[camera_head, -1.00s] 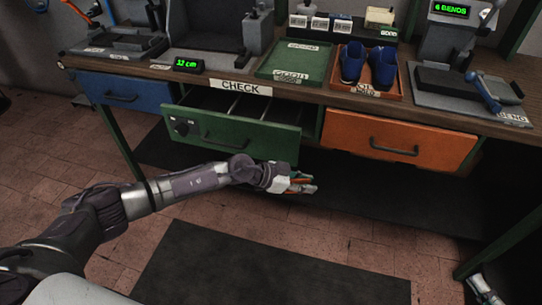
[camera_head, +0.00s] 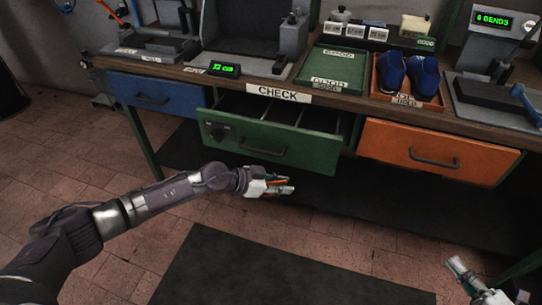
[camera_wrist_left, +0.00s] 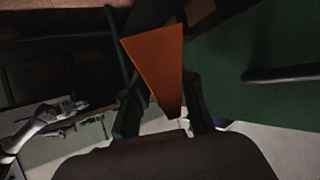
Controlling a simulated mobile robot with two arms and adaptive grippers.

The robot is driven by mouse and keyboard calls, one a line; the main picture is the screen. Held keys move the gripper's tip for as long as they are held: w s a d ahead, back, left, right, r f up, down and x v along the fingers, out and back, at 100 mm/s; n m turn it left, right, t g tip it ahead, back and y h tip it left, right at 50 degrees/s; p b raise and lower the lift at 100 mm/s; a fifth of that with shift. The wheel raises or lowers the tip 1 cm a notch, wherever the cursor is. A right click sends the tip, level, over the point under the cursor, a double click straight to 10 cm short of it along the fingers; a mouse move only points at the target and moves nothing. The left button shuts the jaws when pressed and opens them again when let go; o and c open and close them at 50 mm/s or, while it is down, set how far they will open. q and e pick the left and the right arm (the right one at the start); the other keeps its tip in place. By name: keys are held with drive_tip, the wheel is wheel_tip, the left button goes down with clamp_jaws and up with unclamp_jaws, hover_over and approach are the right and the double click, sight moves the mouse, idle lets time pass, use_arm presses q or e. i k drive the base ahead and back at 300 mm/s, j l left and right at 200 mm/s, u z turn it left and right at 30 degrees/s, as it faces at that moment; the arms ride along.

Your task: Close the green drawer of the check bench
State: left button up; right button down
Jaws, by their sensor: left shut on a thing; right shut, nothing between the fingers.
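The green drawer (camera_head: 275,146) of the check bench stands open, its inside and dividers visible above the front. In the left wrist view its green front (camera_wrist_left: 255,45) and dark handle fill the right side. My left gripper (camera_head: 284,188) is just below and in front of the drawer front, pointing right. It is shut on an orange piece (camera_wrist_left: 160,62), which shows between its fingers in the left wrist view; I cannot tell what this piece is. My right gripper (camera_head: 492,296) is shut, low at the bottom right edge and partly cut off.
An orange drawer (camera_head: 438,152) is to the right and a blue drawer (camera_head: 160,96) to the left. The bench top holds a green tray (camera_head: 329,70), blue shoes (camera_head: 408,72) and presses. A bench leg (camera_head: 142,145) stands at left. Floor in front is clear with a dark mat (camera_head: 270,270).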

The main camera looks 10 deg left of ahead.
sight(289, 133)
drive_tip(key=i+j+u, duration=0.1)
drive_tip(key=j+u, duration=0.3)
drive_tip(key=i+j+u, duration=0.1)
drive_tip(key=u, duration=0.25)
drive_tip(key=i+j+z, duration=0.15)
drive_tip(key=j+z, duration=0.15)
drive_tip(key=i+j+z, duration=0.3)
drive_tip(key=j, duration=0.25)
